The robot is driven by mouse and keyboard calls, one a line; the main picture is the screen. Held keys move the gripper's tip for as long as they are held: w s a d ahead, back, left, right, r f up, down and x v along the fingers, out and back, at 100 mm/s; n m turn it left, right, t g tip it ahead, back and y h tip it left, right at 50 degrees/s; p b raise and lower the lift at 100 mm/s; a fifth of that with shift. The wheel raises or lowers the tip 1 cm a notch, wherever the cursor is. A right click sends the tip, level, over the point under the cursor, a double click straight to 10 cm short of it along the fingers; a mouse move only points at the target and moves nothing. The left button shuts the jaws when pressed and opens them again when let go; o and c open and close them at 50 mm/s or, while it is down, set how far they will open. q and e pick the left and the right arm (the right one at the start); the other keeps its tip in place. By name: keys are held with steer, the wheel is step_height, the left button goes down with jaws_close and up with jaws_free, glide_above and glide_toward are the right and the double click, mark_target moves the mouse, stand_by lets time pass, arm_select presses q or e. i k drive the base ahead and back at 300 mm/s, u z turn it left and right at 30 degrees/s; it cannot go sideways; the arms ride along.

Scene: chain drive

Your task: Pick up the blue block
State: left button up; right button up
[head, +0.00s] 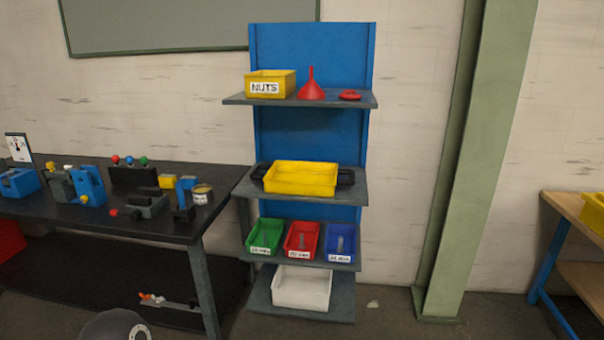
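Several blue items stand on the black workbench (120,230) at the left, and I cannot tell for certain which is the blue block. A blue angular piece (90,187) stands upright near the bench's middle. A lower blue piece (18,183) sits at the far left, partly cut by the picture edge. A small blue piece (187,184) rises from a dark base near the right end, beside a tin (203,195). Neither of my grippers shows in the head view. A dark rounded part at the bottom left may be part of my arm.
A blue shelf rack (312,140) holds a yellow NUTS bin (270,84), a red funnel (311,88), a yellow tray (300,178), and green, red and blue bins (341,242). A green column (475,150) and another table (580,215) stand right. Floor between is mostly clear.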

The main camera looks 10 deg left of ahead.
mark_target(187, 182)
steer(key=u, duration=0.5)
steer(key=i, duration=1.15)
steer(key=u, duration=1.05)
steer(key=i, duration=0.4)
steer(key=k, duration=0.8)
steer(key=u, duration=0.2)
steer(key=i, duration=0.8)
steer(key=z, duration=0.05)
